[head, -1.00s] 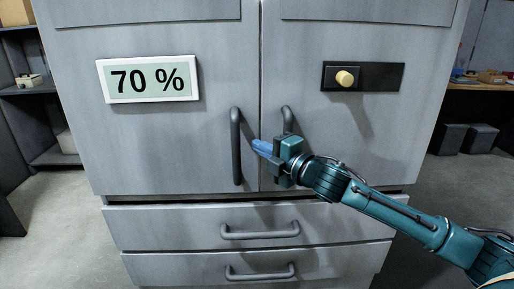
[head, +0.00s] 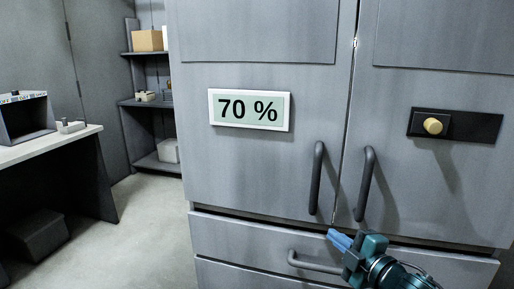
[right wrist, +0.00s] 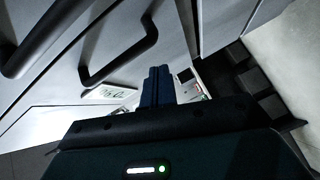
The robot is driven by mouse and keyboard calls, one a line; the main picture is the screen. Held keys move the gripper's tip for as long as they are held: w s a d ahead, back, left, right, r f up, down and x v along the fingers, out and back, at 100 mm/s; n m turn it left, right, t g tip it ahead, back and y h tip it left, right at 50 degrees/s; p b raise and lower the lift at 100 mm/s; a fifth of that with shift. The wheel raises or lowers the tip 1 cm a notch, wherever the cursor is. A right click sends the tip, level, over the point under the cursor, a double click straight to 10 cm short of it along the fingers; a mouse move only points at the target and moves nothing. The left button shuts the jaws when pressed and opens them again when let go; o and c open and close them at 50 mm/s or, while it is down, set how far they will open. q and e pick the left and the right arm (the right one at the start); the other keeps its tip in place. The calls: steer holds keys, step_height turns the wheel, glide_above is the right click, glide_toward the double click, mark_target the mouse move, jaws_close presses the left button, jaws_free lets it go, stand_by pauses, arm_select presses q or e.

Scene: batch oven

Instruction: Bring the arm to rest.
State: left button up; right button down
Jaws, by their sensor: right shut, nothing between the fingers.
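My right gripper (head: 339,238) is at the lower middle of the head view, its blue fingers shut with nothing between them. Its arm comes in from the bottom right. The fingertips are just below the two dark door handles (head: 316,178) of the grey cabinet (head: 250,165); I cannot tell how far in front of the doors they are. In the right wrist view the shut fingers (right wrist: 158,82) point away, with dark handles (right wrist: 120,50) to their left. My left gripper is in neither view.
A white-topped table (head: 50,145) and a shelf unit (head: 150,100) stand at the left. Bare floor (head: 150,225) lies between them and the cabinet.

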steer(key=s+a+f+m+g+h, duration=0.2)
steer(key=s+f+m, duration=0.6)
steer(key=s+f, duration=0.4)
steer(key=s+a+f+m+g+h, duration=0.1)
steer(key=s+a+f+m+g, duration=0.2)
steer(key=s+f+m, duration=0.5)
steer(key=s+a+f, duration=0.1)
steer(key=s+f, duration=0.3)
steer(key=s, duration=0.1)
steer(key=shift+s+h, duration=0.2)
steer(key=shift+h, duration=0.2)
